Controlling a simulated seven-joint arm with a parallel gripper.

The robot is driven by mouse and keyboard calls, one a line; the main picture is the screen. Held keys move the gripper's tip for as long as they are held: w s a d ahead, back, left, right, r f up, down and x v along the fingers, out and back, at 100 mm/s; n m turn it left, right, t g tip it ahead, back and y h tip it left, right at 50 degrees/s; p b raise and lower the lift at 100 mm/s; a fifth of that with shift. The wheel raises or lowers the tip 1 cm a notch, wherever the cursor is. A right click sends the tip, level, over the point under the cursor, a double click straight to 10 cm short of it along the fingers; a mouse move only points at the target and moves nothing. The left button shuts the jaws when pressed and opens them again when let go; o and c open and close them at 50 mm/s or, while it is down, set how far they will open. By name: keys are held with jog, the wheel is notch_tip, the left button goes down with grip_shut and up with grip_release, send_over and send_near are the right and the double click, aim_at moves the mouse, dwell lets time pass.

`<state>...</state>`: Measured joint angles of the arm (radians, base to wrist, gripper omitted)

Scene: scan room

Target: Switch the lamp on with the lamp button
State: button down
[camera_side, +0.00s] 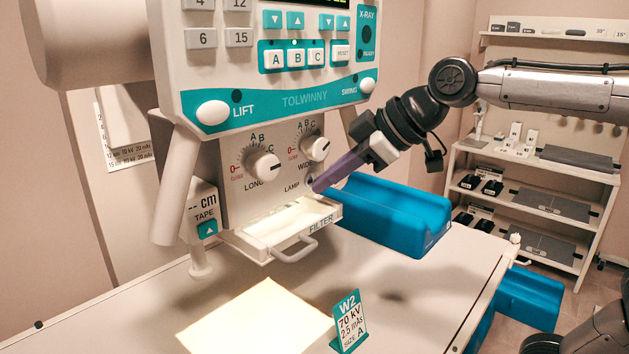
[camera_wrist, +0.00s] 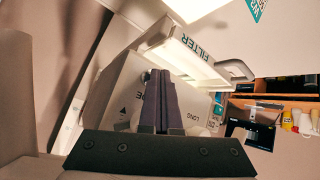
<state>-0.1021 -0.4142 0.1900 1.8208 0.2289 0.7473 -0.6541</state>
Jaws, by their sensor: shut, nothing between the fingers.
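The white control head (camera_side: 225,160) has two knobs, and the word LAMP is printed under the right one. The lamp button (camera_side: 310,181) is small and beside that word, mostly hidden by my fingertips. My gripper (camera_side: 317,187) is shut and empty, with its purple fingers reaching from the upper right to the button. I cannot tell whether they touch it or press it. In the wrist view my gripper (camera_wrist: 158,72) points at the panel and covers the button. A bright warm rectangle of light (camera_side: 255,320) lies on the table, and it also shows in the wrist view (camera_wrist: 196,8).
The filter tray (camera_side: 283,228) with its handle sticks out just below my fingertips. A blue padded trough (camera_side: 390,212) is close under my wrist. A W2 card (camera_side: 349,322) stands on the table (camera_side: 420,300). Shelves (camera_side: 540,190) are at the back right.

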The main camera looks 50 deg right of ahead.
jog(key=shift+s, duration=0.75)
jog(key=s, duration=0.5)
dwell(0.8)
jog(key=s+d+f+m+g+h, duration=0.1)
jog(key=s+d+f+m, duration=0.2)
jog(key=s+f, duration=0.3)
jog(key=s+d+f+m+g+h, duration=0.2)
jog(key=s+d+f+m, duration=0.2)
jog(key=f, duration=0.5)
jog(key=s, duration=0.2)
jog(key=shift+s+f, duration=0.25)
jog(key=shift+s, duration=0.1)
